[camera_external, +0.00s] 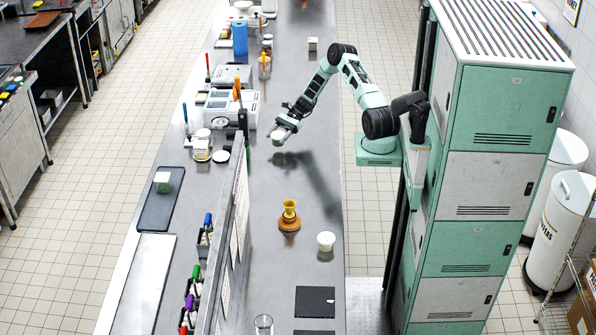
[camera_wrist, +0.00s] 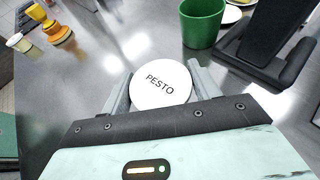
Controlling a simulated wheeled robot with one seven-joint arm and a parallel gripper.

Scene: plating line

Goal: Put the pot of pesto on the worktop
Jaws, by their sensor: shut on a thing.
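The pot of pesto (camera_wrist: 160,88) has a round white lid lettered PESTO. In the wrist view it sits between the two fingers of my gripper (camera_wrist: 160,92), which is shut on it. In the external view my gripper (camera_external: 284,128) holds the small pale pot (camera_external: 277,138) above the grey metal worktop (camera_external: 300,185). A shadow of the arm falls on the worktop beneath and to the right. The pot's underside and its exact height above the surface are hard to tell.
A yellow cup on an orange base (camera_external: 289,216) and a white tub (camera_external: 326,241) stand nearer the camera. A dark mat (camera_external: 315,302) lies at the near end. An upright partition (camera_external: 235,235) runs along the left. A green container (camera_wrist: 203,22) stands ahead in the wrist view.

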